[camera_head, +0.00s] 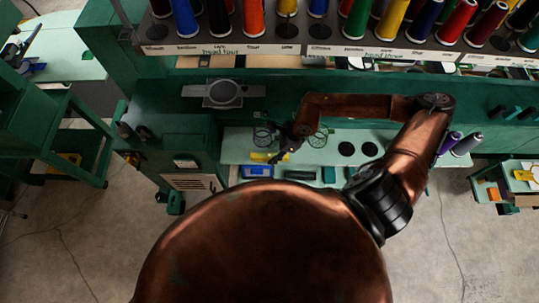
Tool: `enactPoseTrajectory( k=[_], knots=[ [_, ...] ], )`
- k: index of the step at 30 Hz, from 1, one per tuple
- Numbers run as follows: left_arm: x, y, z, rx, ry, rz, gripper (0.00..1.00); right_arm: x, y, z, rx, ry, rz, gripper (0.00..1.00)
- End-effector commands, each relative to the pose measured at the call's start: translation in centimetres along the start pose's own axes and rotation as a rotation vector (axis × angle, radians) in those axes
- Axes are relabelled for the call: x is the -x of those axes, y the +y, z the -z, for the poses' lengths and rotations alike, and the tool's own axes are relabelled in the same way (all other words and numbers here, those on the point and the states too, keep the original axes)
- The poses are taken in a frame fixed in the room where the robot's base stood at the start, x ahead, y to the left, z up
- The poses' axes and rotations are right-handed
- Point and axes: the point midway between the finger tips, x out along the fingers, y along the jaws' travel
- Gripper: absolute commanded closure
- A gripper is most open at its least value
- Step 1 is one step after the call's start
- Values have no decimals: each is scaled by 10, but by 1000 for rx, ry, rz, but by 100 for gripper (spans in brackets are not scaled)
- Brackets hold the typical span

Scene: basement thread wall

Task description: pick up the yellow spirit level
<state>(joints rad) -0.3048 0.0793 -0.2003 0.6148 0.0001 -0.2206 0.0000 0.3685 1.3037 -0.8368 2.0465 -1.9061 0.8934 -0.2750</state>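A small yellow object (262,156), which looks like the spirit level, lies on the pale green bench top (240,139) in the middle of the view. My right arm reaches over the bench from the right and bends left. Its dark gripper (281,155) points down at the right end of the yellow object and partly covers it. The fingers are too small and dark to tell whether they are open or shut, or whether they touch it. My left gripper is not in view.
A blue tray (257,171) lies just in front of the yellow object. Thread spools (360,20) line a rack above the bench. Purple and grey spools (467,144) lie at right. Green shelving (60,120) stands left.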

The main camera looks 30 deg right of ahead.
Motion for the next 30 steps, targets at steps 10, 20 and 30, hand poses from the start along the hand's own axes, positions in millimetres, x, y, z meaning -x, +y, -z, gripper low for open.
enactPoseTrajectory(
  k=[10, 20, 30],
  knots=[
    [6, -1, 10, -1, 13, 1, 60, -23, 0, 1, -2, -1, 1, 61],
    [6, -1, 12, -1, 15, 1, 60, -23, 0, 1, -2, -2, 1, 76],
    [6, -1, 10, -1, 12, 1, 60, -22, 0, 1, -2, -2, 1, 99]
  ],
)
